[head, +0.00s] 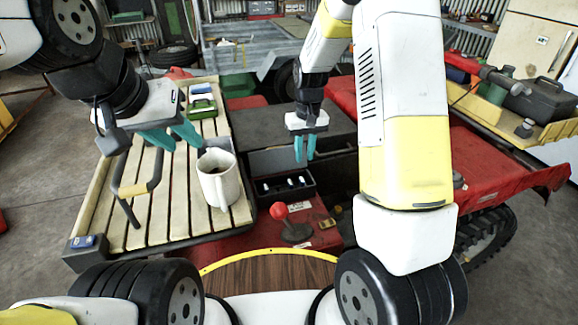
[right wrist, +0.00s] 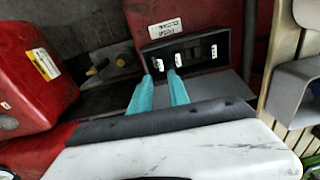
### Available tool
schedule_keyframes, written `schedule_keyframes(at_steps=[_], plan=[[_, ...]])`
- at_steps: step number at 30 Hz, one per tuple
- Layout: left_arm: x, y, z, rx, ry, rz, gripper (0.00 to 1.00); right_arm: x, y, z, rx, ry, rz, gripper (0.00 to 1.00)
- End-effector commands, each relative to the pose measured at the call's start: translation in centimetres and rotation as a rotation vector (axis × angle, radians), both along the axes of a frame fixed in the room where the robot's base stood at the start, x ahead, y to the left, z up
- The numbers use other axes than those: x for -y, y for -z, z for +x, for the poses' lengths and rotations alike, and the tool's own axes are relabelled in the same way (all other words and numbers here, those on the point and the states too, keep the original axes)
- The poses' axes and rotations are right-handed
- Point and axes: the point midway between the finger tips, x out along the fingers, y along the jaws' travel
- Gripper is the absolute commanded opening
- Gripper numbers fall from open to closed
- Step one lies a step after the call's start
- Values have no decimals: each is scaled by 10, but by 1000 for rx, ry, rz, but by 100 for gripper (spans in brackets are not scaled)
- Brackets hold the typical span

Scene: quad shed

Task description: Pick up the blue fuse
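A black fuse box (head: 285,187) with several white-marked slots sits in the middle of the red vehicle body. It also shows ahead of the fingertips in the right wrist view (right wrist: 186,50). No clearly blue fuse can be told among the small pieces in it. A small blue block (head: 85,241) lies on the near left corner of the slatted rack; I cannot tell whether it is a fuse. My right gripper (head: 305,157) is slightly open and empty, above and behind the box, fingers pointing down. My left gripper (head: 172,140) is open and empty above the rack.
A white mug (head: 218,180) stands on the slatted rack (head: 150,215) near its right edge. A green case (head: 202,103) lies farther back. A red-knobbed lever (head: 279,211) rises just in front of the fuse box. A small yellow piece (head: 327,223) lies to its right.

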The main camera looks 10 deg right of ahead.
Motion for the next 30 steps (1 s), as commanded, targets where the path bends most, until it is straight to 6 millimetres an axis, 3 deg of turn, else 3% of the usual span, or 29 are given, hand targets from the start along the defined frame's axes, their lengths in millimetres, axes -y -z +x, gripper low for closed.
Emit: schedule_keyframes(at_steps=[1, 14, 21, 30], plan=[[0, 0, 0, 0, 0, 0, 35, -1, 11, 3, -12, -5, -10, 22], [0, 0, 0, 0, 0, 0, 35, 0, 58, 6, -28, -12, -22, 22], [0, 0, 0, 0, 0, 0, 35, 2, 93, 6, -29, -12, -22, 22], [0, 0, 0, 0, 0, 0, 35, 2, 101, 7, -26, -12, -20, 22]])
